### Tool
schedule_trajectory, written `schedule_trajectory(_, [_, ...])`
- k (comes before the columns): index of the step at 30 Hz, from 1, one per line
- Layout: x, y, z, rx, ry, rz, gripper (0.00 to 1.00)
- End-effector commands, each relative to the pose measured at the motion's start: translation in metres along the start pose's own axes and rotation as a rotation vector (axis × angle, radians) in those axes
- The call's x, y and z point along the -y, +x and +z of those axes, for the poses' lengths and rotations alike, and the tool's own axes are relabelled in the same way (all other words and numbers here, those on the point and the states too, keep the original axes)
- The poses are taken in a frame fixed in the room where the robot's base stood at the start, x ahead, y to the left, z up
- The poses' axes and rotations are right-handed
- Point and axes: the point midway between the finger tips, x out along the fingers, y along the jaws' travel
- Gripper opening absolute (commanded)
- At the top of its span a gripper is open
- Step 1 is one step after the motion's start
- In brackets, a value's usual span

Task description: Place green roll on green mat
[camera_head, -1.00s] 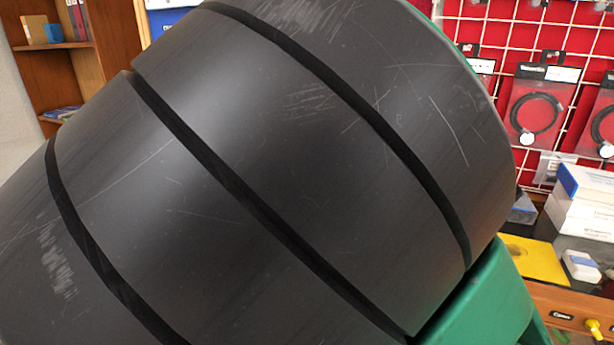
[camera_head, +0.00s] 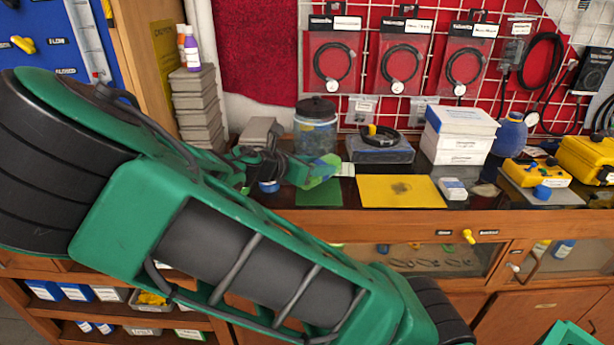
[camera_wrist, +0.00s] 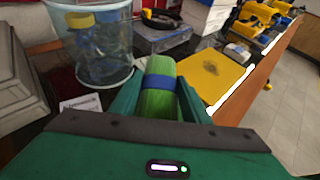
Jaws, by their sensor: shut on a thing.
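The green roll (camera_wrist: 158,98) has a blue band around its middle and sits between the two green fingers of my gripper (camera_wrist: 158,100) in the wrist view. My gripper (camera_head: 312,170) is shut on it. In the head view the roll (camera_head: 325,169) shows small, as a lighter green end past the fingers. The green mat (camera_head: 319,195) lies flat near the bench's front edge, just below the gripper and roll. The roll appears above the mat; the gap cannot be judged. The mat cannot be made out in the wrist view.
A yellow mat (camera_head: 400,191) lies right of the green mat. A clear jar (camera_head: 315,134) stands close behind the gripper, beside a clear case (camera_head: 380,150). Grey stacked boxes (camera_head: 198,105) stand left. White boxes (camera_head: 459,135) stand at the back right.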

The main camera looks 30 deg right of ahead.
Motion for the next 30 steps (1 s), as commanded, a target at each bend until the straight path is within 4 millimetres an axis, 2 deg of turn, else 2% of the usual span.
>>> schedule_trajectory(7, [-0.003,0.009,-0.007,0.002,-0.003,0.001,0.16])
schedule_trajectory(15, [-0.003,0.021,-0.037,0.002,-0.002,0.001,0.16])
schedule_trajectory(24, [-0.003,0.022,-0.039,0.0,0.0,0.002,0.16])
schedule_trajectory(25, [-0.003,0.022,-0.04,0.0,-0.001,0.002,0.44])
schedule_trajectory(27, [-0.003,0.022,-0.039,0.0,0.0,0.002,0.61])
schedule_trajectory(30, [-0.003,0.022,-0.039,0.0,-0.001,0.002,0.61])
